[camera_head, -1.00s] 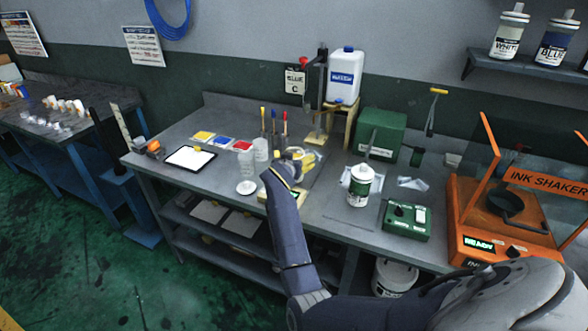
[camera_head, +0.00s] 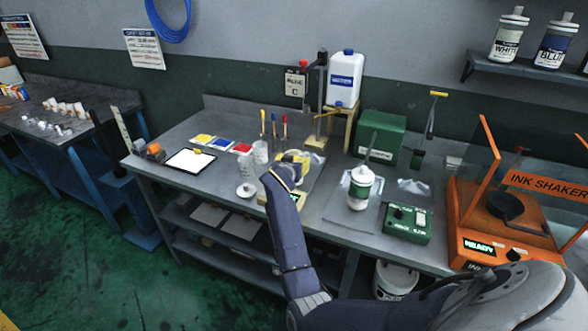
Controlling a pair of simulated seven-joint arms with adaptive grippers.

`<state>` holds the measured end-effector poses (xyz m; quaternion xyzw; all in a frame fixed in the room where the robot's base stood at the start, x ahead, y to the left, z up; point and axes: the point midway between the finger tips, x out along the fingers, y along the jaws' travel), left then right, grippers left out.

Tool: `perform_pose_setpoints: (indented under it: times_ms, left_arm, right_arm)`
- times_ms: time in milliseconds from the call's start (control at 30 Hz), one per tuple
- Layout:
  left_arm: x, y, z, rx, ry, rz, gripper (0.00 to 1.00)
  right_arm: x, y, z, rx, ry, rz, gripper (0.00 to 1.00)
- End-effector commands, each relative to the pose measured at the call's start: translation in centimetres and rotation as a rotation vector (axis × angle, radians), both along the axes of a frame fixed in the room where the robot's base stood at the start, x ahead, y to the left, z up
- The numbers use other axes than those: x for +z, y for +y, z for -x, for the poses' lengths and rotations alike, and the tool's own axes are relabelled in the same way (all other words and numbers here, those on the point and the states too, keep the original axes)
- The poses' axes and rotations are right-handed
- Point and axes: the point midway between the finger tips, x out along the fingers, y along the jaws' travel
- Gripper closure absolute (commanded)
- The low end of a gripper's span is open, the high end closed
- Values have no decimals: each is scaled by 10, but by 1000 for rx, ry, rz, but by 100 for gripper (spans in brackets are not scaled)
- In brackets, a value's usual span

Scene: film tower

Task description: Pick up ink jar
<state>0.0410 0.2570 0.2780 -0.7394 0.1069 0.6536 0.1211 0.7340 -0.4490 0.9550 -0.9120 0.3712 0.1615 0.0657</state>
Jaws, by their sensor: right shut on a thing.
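My right gripper (camera_head: 292,162) is low over the middle of the grey workbench (camera_head: 330,205), near its front edge. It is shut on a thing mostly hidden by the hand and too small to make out. Two clear jars (camera_head: 260,152) stand on the bench just left of the gripper. A round white lid (camera_head: 246,190) lies in front of them. A white bottle with a green label (camera_head: 361,187) stands upright on the bench, right of the gripper and apart from it. I cannot tell which container is the ink jar. My left gripper is not in view.
A green device (camera_head: 408,222) and an orange ink shaker (camera_head: 510,210) stand at the right. A stand with a white jug (camera_head: 345,78) and a green box (camera_head: 381,137) are behind. Yellow, blue and red pads (camera_head: 221,143) and a white sheet (camera_head: 190,160) lie left.

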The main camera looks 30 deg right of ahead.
Motion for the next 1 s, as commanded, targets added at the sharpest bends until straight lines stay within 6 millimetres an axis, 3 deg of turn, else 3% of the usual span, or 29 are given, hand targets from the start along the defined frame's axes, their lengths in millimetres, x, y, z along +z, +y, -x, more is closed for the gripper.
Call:
perform_pose_setpoints:
  times_ms: [267, 800, 1000]
  left_arm:
    - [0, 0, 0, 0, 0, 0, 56]
    - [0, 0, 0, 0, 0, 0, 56]
    - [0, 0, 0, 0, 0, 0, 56]
  right_arm:
    - [19, 0, -1, -1, -5, 0, 84]
    - [136, 0, -1, -1, -8, -1, 84]
    - [170, 0, 0, 0, -5, -1, 84]
